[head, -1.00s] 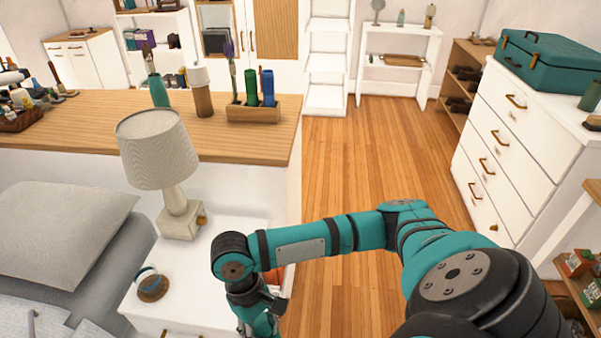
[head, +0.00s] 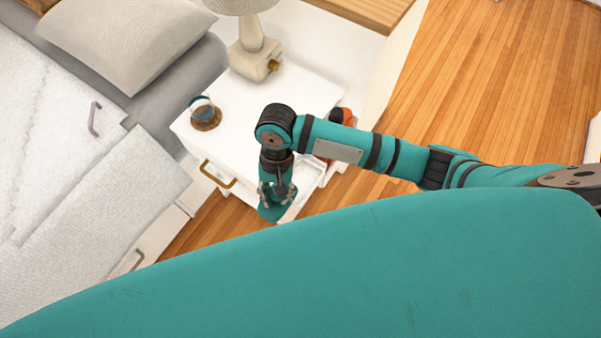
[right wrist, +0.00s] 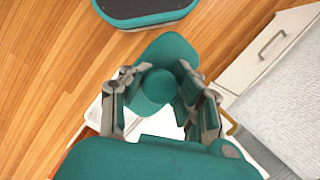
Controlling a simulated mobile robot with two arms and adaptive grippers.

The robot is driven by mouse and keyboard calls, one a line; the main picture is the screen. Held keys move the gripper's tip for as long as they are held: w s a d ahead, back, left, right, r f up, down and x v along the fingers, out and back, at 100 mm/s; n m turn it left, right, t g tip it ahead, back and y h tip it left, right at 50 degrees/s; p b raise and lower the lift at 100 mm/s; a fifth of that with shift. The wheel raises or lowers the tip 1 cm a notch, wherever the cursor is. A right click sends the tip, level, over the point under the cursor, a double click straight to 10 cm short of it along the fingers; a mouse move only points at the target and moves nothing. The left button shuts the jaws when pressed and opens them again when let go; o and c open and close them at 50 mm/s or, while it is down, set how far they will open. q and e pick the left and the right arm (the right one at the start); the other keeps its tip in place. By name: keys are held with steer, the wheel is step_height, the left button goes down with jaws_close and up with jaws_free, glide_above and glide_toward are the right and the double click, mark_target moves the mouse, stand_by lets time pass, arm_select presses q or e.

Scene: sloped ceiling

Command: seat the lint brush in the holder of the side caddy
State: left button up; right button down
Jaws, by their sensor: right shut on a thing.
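My right gripper (head: 277,193) points down at the front right corner of the white nightstand. It is shut on a teal piece, which I take for the lint brush (head: 270,213). In the right wrist view the fingers (right wrist: 157,88) close on its round end, and its wider rounded part (right wrist: 170,48) sticks out beyond them. The side caddy (head: 304,182) looks like the pale tray-like piece at the nightstand's right side. My arm and gripper hide part of it, and I cannot make out its holder. The brush appears above or beside the caddy; I cannot tell if they touch. My left gripper is out of view.
The nightstand top (head: 240,120) carries a lamp (head: 253,58) and a glass on a brown coaster (head: 205,115). An orange and black object (head: 341,117) is at its right side. The bed (head: 80,150) is at left. Open wood floor (head: 480,90) lies to the right.

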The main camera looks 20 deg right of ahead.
steer(key=w+d+f, duration=0.1)
steer(key=w+d, duration=0.1)
steer(key=w+d+f, duration=0.1)
steer(key=d, duration=0.2)
steer(key=w+d+f+b, duration=0.1)
steer(key=w+d+f, duration=0.1)
steer(key=shift+w+d, duration=0.3)
steer(key=shift+d, duration=0.05)
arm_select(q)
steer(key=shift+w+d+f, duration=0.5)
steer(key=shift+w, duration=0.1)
arm_select(e)
steer(key=shift+f, duration=0.2)
steer(key=shift+f, duration=0.15)
steer(key=shift+f, duration=0.1)
steer(key=c, duration=1.3)
jaws_free()
steer(key=shift+f, duration=0.1)
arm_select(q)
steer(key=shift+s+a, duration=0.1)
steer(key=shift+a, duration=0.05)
